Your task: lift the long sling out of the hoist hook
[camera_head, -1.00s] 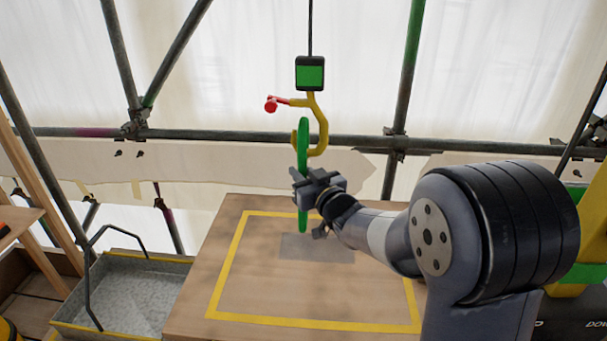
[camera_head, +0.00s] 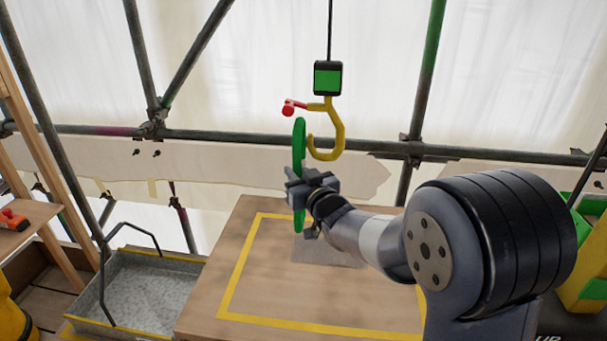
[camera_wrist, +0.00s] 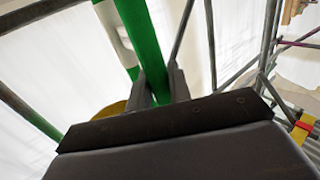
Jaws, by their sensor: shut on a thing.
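The long sling is a green loop (camera_head: 299,140), held upright by my gripper (camera_head: 297,184). My gripper is shut on its lower half. In the wrist view the green sling (camera_wrist: 140,35) runs between my two fingers (camera_wrist: 160,85). The yellow hoist hook (camera_head: 337,135) hangs to the right of the sling, under a black and green block (camera_head: 328,78). A gap shows between the sling and the hook's tip in the head view. The red-ended latch (camera_head: 290,107) sticks out left of the hook, close to the sling's top; I cannot tell whether they touch.
Below is a wooden board (camera_head: 250,235) with a yellow outline. A grey metal tray (camera_head: 150,290) with a bent black handle stands at the left. Scaffold tubes (camera_head: 380,145) cross behind the hook. A wooden shelf (camera_head: 25,225) is at the far left.

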